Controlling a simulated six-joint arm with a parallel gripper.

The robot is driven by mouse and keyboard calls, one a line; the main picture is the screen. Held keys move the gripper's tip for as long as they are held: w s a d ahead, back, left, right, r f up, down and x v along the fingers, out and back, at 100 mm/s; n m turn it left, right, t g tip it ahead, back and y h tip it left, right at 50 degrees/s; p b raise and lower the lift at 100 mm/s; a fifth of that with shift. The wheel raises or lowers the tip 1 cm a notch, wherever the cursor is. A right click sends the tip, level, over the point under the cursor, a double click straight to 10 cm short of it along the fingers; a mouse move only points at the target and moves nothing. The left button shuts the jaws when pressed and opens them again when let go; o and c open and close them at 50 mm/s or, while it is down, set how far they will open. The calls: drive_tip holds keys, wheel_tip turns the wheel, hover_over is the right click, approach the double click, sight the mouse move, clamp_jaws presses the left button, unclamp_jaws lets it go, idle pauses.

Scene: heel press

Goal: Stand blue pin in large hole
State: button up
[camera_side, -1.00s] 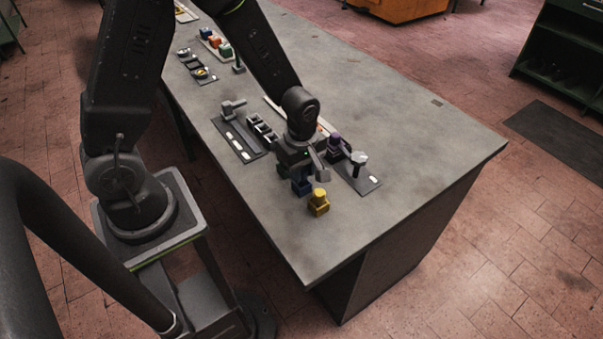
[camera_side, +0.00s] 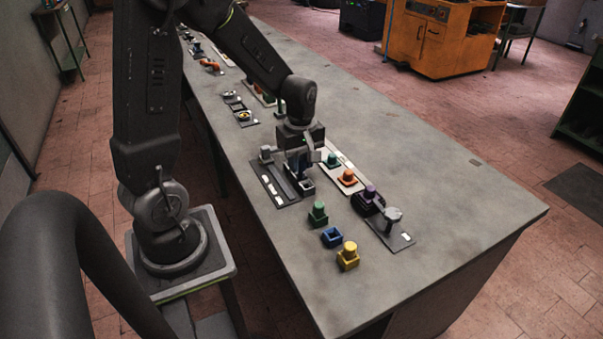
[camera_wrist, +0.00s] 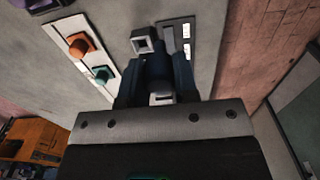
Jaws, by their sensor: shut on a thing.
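My gripper (camera_side: 299,168) is shut on the dark blue pin (camera_wrist: 160,74), which is upright between the fingers. The gripper is over a short row of grey square-holed blocks on the bench. The nearest block (camera_side: 305,189) shows in front of the fingers; in the wrist view an open-topped block (camera_wrist: 144,43) stands just beyond the pin. The other blocks are mostly hidden by the gripper. I cannot tell which hole is the large one, nor whether the pin's lower end is inside a hole. The blue square holder (camera_side: 332,237) stands empty.
A dark panel with white labels (camera_side: 270,186) lies left of the blocks.

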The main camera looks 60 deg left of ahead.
drive_tip(key=shift+w+a+f, duration=0.7)
drive_tip(key=shift+a+f, duration=0.05)
drive_tip(key=shift+f, duration=0.4)
drive_tip(key=shift+w+a+f, duration=0.65)
drive_tip(key=shift+a+f, duration=0.1)
drive_tip(key=shift+f, duration=0.45)
drive_tip(key=shift+w+a+f, duration=0.7)
drive_tip(key=shift+a+f, duration=0.05)
drive_tip(key=shift+f, duration=0.4)
drive_tip(key=shift+f, duration=1.5)
drive_tip(key=o, duration=1)
drive_tip(key=shift+r, duration=0.1)
wheel_tip(320, 180, up, 14)
drive_tip(key=shift+f, duration=0.2)
